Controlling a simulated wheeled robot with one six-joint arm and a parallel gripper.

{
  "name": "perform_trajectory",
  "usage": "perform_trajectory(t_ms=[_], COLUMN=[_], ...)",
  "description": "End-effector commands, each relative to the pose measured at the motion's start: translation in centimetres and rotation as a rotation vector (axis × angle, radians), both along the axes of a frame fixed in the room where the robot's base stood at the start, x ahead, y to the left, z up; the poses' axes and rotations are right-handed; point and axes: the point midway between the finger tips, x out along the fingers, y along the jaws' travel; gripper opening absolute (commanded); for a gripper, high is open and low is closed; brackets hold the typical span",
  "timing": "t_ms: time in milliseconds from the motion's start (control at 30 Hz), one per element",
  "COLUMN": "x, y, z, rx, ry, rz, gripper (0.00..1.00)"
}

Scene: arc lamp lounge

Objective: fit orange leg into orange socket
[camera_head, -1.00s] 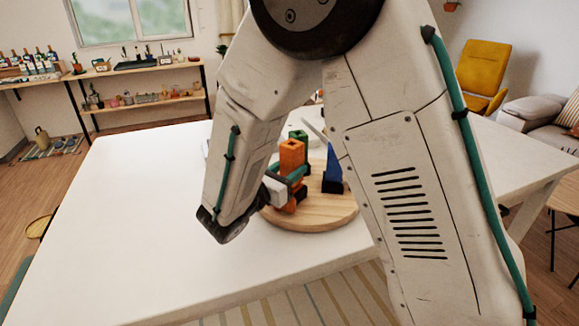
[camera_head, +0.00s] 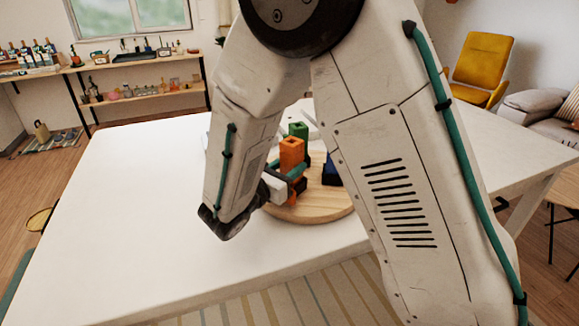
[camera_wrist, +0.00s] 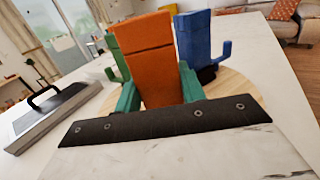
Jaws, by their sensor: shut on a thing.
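An upright orange leg (camera_head: 291,152) stands between the green jaws of my gripper (camera_head: 289,174), over a round wooden board (camera_head: 305,209). In the wrist view the orange leg (camera_wrist: 146,60) fills the middle, with a green fingertip on each side of it, so my gripper (camera_wrist: 158,94) is shut on it. A small orange patch shows below the jaws in the head view; I cannot tell whether it is the leg's foot or the orange socket. The leg's lower end is hidden in the wrist view.
A green upright piece (camera_head: 299,130) stands close behind the orange leg. A blue upright piece (camera_wrist: 198,42) with a side hook is to its right. A grey box with a black handle (camera_wrist: 45,98) lies left in the wrist view. The white table (camera_head: 120,210) is clear at left.

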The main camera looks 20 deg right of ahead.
Motion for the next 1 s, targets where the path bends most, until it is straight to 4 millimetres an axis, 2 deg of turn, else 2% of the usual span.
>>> perform_trajectory(t_ms=[600, 1000], x=[0.0, 0.0], y=[0.0, 0.0], z=[2.5, 2.7], rx=[0.000, -0.001], ry=[-0.002, -0.001], rz=[0.000, 0.000], gripper=[0.06, 0.06])
